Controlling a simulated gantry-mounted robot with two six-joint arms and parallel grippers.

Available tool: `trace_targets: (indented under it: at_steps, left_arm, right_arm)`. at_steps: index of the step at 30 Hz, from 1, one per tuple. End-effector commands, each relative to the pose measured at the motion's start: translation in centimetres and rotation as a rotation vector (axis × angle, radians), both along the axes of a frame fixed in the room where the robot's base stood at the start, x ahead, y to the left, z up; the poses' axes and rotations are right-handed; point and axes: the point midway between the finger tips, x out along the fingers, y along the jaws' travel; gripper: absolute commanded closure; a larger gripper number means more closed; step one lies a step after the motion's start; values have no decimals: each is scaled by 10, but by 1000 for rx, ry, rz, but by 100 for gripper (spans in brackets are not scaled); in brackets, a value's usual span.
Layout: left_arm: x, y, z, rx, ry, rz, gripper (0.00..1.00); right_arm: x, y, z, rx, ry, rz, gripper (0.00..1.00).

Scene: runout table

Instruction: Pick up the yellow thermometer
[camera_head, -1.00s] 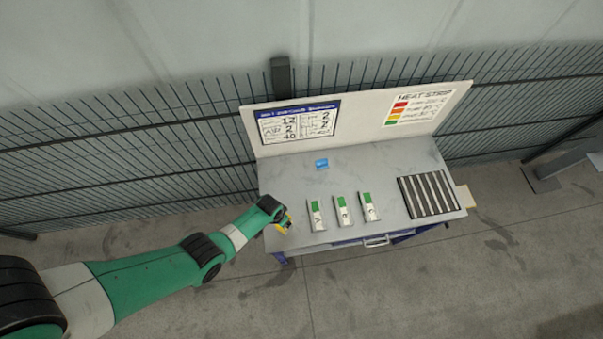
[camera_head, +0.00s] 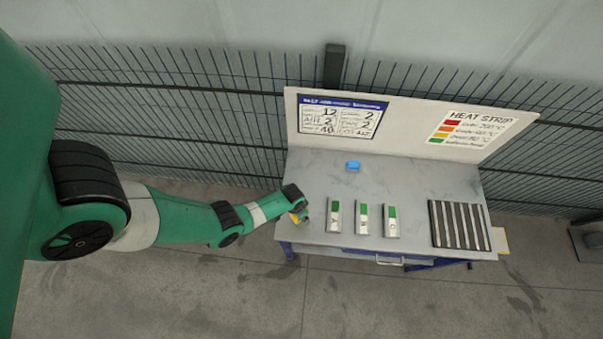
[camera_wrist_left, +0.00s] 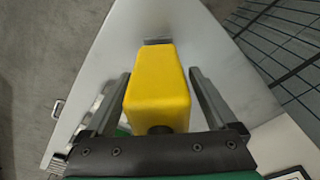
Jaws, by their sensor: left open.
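The yellow thermometer (camera_wrist_left: 160,82) is a blocky yellow body with a dark round spot on its near end, seen large in the left wrist view. My left gripper (camera_wrist_left: 160,74) is open, with one finger on each side of it; a gap shows at least on the right. In the head view my left gripper (camera_head: 299,208) is at the left end of the grey table (camera_head: 400,180), and only a small bit of the yellow thermometer (camera_head: 294,217) shows beside it. I cannot tell whether the fingers touch it. My right gripper is in neither view.
A striped dark rack (camera_head: 460,225) is at the right end. A white back panel (camera_head: 415,125) bounds the table's rear.

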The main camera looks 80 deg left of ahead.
Motion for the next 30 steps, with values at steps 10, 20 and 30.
trace_targets:
  at_steps: [10,20,30]
  left_arm:
    - [0,0,2,0,-1,0,43]
    - [1,0,3,1,-2,-1,99]
    - [1,0,6,1,-1,-1,100]
  right_arm:
    - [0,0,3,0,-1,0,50]
    - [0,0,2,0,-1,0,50]
    - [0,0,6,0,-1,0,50]
